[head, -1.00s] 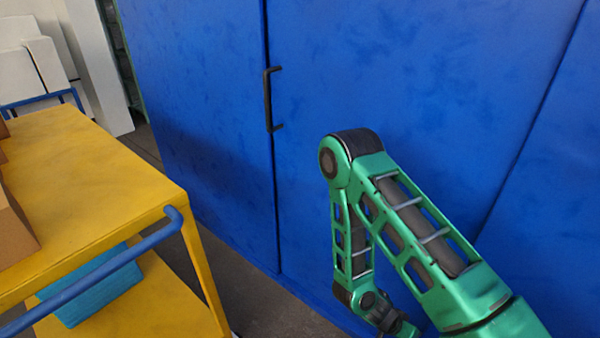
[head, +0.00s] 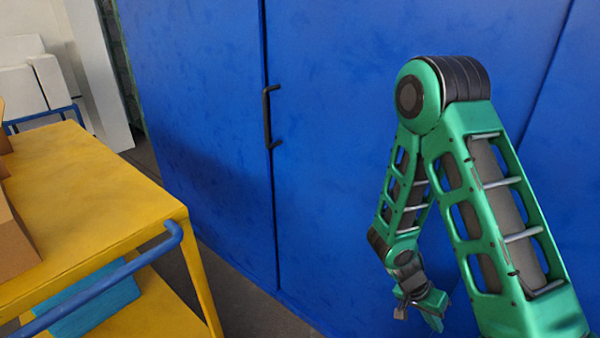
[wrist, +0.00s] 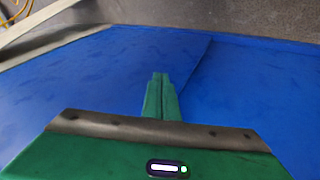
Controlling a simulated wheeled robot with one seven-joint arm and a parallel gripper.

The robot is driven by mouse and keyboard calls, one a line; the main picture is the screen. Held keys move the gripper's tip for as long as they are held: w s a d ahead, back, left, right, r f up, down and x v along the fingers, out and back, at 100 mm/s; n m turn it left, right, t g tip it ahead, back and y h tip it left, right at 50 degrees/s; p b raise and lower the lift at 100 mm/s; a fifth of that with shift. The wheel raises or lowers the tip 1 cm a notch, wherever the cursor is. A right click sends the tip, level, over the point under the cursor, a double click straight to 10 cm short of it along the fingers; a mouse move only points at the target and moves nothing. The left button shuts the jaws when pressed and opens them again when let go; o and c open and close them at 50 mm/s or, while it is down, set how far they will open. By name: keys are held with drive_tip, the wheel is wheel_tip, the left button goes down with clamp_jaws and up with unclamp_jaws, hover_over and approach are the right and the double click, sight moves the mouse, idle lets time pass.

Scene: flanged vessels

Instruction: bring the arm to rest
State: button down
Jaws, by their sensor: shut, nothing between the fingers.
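My green arm is folded at the right of the head view, its elbow high and its forearm hanging down. My gripper (head: 425,310) is at the lower end of the forearm, in front of the blue cabinet doors. In the wrist view my gripper (wrist: 160,80) shows its two green fingers together, shut, with nothing between them. The blue cabinet (head: 200,120) fills the view beyond the fingers. I cannot tell the exact gap between the gripper and the cabinet.
A yellow cart (head: 95,185) with a blue handle (head: 100,285) stands at the left. Cardboard boxes (head: 15,235) lie on its top and a teal box (head: 95,305) on its lower shelf. The cabinet has a dark handle (head: 267,118). Grey floor (head: 235,270) shows between cart and cabinet.

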drive_tip(key=s+d+r+y, duration=0.1)
drive_tip(key=d+r, duration=0.2)
drive_tip(key=r, duration=0.7)
drive_tip(key=s+d+r+n+t+y, duration=0.1)
drive_tip(key=s+r+n+y, duration=0.2)
drive_tip(key=s+r, duration=1.3)
wheel_tip(320, 180, up, 5)
drive_tip(key=shift+s+d+f+y, duration=0.2)
drive_tip(key=shift+s+y, duration=0.1)
drive_tip(key=shift+y, duration=0.9)
